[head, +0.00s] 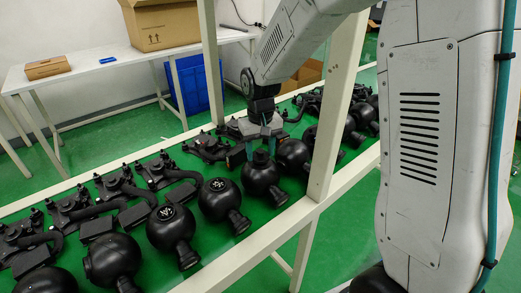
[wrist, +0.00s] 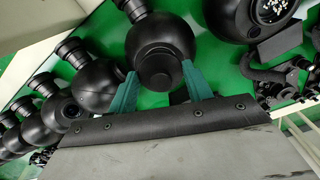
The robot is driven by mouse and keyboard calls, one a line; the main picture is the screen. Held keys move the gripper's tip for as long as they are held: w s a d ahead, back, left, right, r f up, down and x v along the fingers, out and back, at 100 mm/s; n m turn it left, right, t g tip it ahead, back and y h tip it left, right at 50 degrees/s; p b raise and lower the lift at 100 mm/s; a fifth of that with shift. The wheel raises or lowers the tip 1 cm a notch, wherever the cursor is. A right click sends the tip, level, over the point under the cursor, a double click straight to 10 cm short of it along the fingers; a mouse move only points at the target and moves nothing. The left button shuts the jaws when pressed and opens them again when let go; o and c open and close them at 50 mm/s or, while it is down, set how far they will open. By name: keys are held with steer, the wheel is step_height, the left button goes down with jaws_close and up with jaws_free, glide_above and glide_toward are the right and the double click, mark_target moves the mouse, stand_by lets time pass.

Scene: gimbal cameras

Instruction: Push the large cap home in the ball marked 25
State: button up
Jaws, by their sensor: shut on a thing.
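My gripper (head: 262,146) points down over a black ball (head: 265,178) in the row on the green table. Its teal fingers are shut on a round black cap (head: 260,157) at the top of this ball. In the wrist view, my gripper (wrist: 160,69) has one finger on each side of the cap (wrist: 163,80), which lies against the ball (wrist: 160,35). I cannot tell whether a gap is left under the cap. No number shows on this ball, so I cannot confirm that it is the one marked 25.
Neighbouring balls with white marks (head: 218,203) stand close on the left, and another ball (head: 293,153) on the right. Black bracket assemblies (head: 160,172) lie behind the row. A pale frame post (head: 335,105) rises right of my gripper. A white table (head: 115,70) stands behind.

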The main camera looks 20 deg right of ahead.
mark_target(260, 151)
steer(key=shift+f, duration=0.8)
steer(key=o, duration=1)
step_height(260, 151, up, 8)
steer(key=shift+f, duration=0.1)
steer(key=s+d+r, duration=0.1)
steer(key=s+r, duration=0.3)
steer(key=s, duration=1.1)
steer(key=s+d+r+t, duration=0.1)
steer(key=s+r, duration=0.4)
steer(key=s, duration=0.9)
steer(key=shift+s+d+r, duration=0.2)
steer(key=shift+s+d, duration=0.2)
steer(key=shift+d, duration=0.15)
